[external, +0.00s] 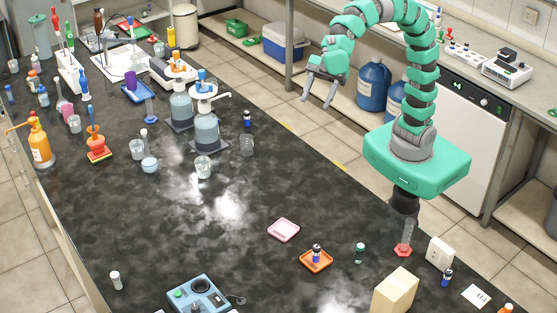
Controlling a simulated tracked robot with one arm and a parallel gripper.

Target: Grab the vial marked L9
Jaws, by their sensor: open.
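Several small vials stand on the dark bench; their labels are too small to read, so I cannot tell which is L9. A dark-capped vial (316,252) stands on an orange tray (305,265). A green-capped vial (360,252) stands to its right. Another dark-capped vial (447,277) is near the right edge of the bench. A dark-capped vial (247,119) stands farther back, and a light vial (115,281) is at the front left. My gripper (317,102) is open and empty, raised beyond the bench's far right edge, apart from all the vials.
A pink tray (284,229), tan block (395,292), red-based cylinder (403,240) and white box (440,252) surround the near right vials. A blue device (199,294) is at the front. Pump bottles (207,130) and glassware crowd the back. The middle of the bench is mostly clear.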

